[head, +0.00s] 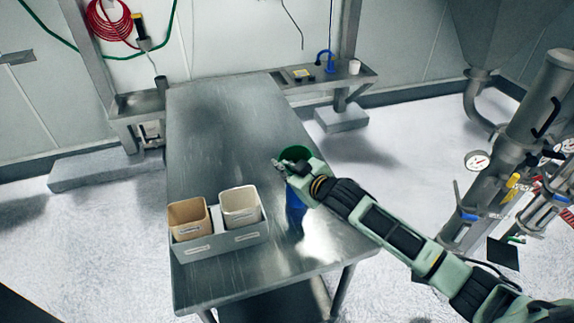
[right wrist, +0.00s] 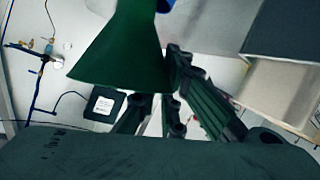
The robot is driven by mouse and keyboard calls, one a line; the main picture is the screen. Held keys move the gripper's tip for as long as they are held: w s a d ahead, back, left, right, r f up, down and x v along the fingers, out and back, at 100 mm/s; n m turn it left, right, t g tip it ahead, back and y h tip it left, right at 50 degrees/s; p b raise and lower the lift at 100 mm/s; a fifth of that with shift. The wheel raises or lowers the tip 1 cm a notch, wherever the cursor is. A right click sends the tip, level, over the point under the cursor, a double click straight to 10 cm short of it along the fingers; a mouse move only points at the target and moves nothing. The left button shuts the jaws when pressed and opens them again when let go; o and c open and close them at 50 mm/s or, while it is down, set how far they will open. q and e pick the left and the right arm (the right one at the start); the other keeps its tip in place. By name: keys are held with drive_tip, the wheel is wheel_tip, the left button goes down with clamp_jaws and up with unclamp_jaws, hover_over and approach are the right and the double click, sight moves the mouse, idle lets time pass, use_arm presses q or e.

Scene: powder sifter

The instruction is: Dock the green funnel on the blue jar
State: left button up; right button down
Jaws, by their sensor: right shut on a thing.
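The green funnel (head: 295,153) shows in the head view at the far side of my right gripper (head: 284,166), partly hidden by it. In the right wrist view the funnel (right wrist: 122,48) is large, with its wide end low in the picture and its narrow end at the top edge. My right gripper is shut on the funnel. The blue jar (head: 294,208) stands on the table just below the gripper in the head view, partly covered by my arm. A bit of blue (right wrist: 184,5) shows beside the funnel's narrow end. I cannot tell whether funnel and jar touch. My left gripper is out of view.
A grey tray (head: 221,243) with a tan bin (head: 187,217) and a white bin (head: 239,206) stands left of the jar on the metal table (head: 225,125). The far half of the table is clear. Pipes and gauges stand on the right.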

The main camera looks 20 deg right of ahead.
drive_tip(key=shift+s+a+f, duration=0.1)
drive_tip(key=shift+s+f, duration=0.25)
drive_tip(key=shift+f, duration=0.2)
drive_tip(key=shift+w+r, duration=0.2)
drive_tip(key=shift+r, duration=0.2)
drive_tip(key=shift+p, duration=0.35)
drive_tip(key=shift+f+b, duration=0.3)
drive_tip(key=shift+f, duration=0.2)
drive_tip(key=c, duration=2.2)
unclamp_jaws()
drive_tip(key=shift+s, duration=0.1)
